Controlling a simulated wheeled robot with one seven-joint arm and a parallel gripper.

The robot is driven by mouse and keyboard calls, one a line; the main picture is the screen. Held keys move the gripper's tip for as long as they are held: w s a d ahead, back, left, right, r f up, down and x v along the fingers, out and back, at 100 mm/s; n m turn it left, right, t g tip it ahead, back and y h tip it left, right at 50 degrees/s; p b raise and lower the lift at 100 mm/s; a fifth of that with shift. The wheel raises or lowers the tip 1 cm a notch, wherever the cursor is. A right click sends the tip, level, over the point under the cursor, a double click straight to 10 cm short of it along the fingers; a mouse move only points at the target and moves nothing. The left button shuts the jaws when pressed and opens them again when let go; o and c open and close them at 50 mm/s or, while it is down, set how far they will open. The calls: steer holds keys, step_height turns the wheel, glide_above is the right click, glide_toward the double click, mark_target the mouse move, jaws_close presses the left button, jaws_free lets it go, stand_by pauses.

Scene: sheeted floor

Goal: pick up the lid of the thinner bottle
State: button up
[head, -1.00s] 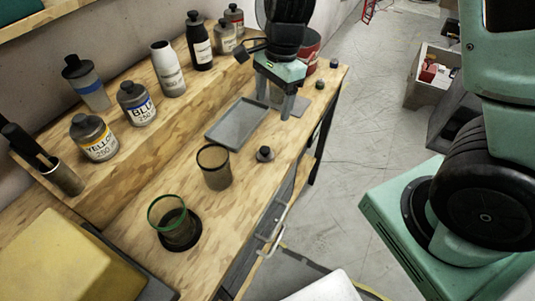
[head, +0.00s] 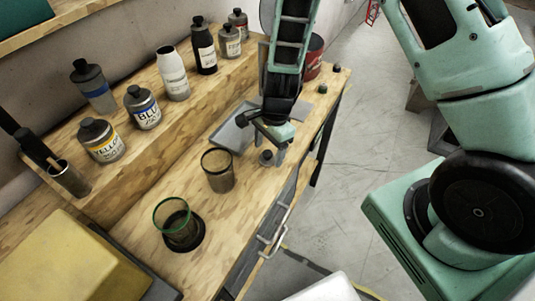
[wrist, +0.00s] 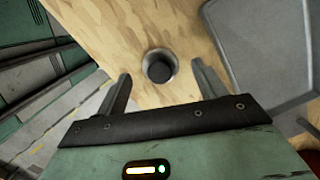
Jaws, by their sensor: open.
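A small dark round lid (head: 267,158) sits on the wooden bench near its front edge. My gripper (wrist: 161,72) is open and empty. Its two fingers lie on either side of the lid in the wrist view, apart from it. In the head view my gripper (head: 268,148) is just above or around the lid; the exact height is unclear. A white bottle (head: 173,75) with no dark cap visible stands on the raised shelf; its label is not legible.
A grey tray (head: 228,136) lies behind my gripper, partly covered. A brown cup (head: 218,172) and a green-rimmed cup (head: 174,222) stand to the left. Two more small dark pieces (head: 335,68) (head: 322,89) lie at the far right. Several capped bottles (head: 142,107) line the shelf.

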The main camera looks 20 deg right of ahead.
steer(key=shift+a+f, duration=0.15)
steer(key=shift+f, duration=0.55)
steer(key=shift+c, duration=0.3)
steer(key=c, duration=1)
steer(key=shift+r, duration=0.15)
